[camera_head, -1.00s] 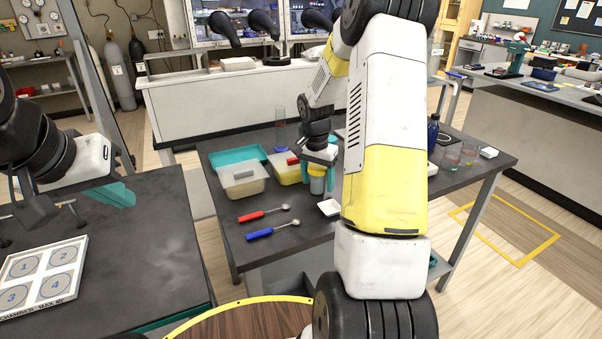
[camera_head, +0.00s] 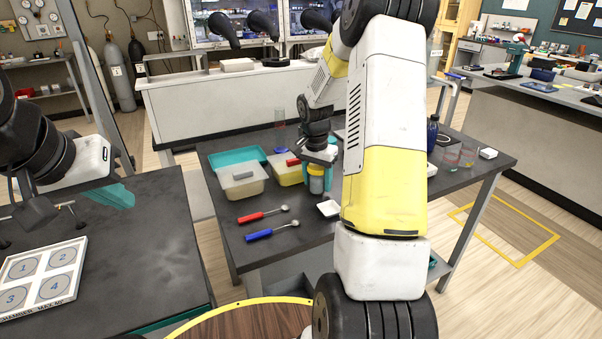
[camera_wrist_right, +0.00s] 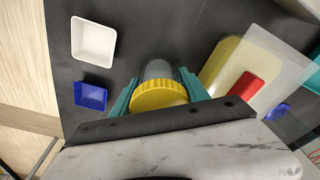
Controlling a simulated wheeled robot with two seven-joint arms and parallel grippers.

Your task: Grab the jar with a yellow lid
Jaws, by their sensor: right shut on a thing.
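The jar with a yellow lid (camera_wrist_right: 158,95) stands between the teal fingers of my right gripper (camera_wrist_right: 157,82) in the right wrist view. The fingers are shut on it, one on each side. In the head view the jar (camera_head: 317,183) is upright at the table's middle, partly hidden by my right gripper (camera_head: 318,172); I cannot tell there whether it has left the table top. My left gripper (camera_head: 112,196) is at the left, over the nearer dark table, with its teal fingers partly hidden; its opening cannot be made out.
Glasses and a blue bottle (camera_head: 432,133) stand right.

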